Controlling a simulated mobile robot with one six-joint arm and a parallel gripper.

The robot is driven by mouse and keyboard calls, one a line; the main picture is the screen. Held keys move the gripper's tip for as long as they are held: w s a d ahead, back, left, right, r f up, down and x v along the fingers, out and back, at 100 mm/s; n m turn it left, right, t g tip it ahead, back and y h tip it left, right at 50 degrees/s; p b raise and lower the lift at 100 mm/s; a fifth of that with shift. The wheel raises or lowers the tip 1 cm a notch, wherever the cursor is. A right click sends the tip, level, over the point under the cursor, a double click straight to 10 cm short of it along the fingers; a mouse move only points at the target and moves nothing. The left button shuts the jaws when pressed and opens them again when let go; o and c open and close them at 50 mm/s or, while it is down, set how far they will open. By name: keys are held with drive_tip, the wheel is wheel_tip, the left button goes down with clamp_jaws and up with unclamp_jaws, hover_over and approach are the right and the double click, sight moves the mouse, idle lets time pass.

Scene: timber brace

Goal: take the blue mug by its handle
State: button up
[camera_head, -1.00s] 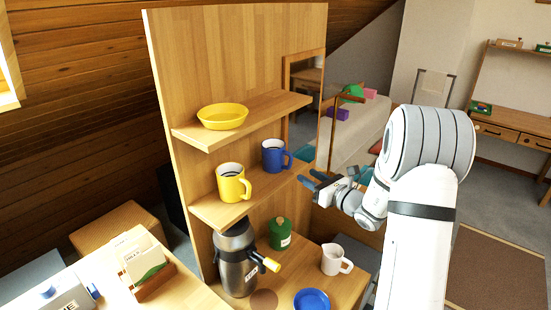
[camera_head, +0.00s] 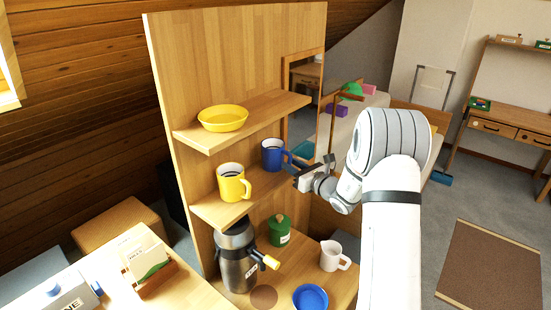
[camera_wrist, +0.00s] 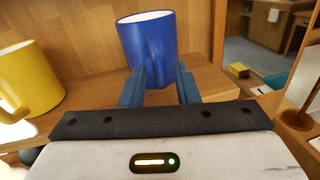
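The blue mug (camera_head: 272,154) stands upright at the right end of the middle shelf (camera_head: 222,213), its handle facing my gripper. In the wrist view the blue mug (camera_wrist: 147,36) is straight ahead, and its handle (camera_wrist: 156,52) points toward me. My gripper (camera_head: 291,163) is at the mug's right side in the head view. In the wrist view the two fingers of my gripper (camera_wrist: 160,82) are apart, one on each side of the handle's line. I cannot tell whether the fingertips touch the mug.
A yellow mug (camera_head: 231,182) stands left of the blue one on the same shelf. A yellow bowl (camera_head: 222,119) is on the shelf above.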

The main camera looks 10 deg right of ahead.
clamp_jaws()
idle(0.3)
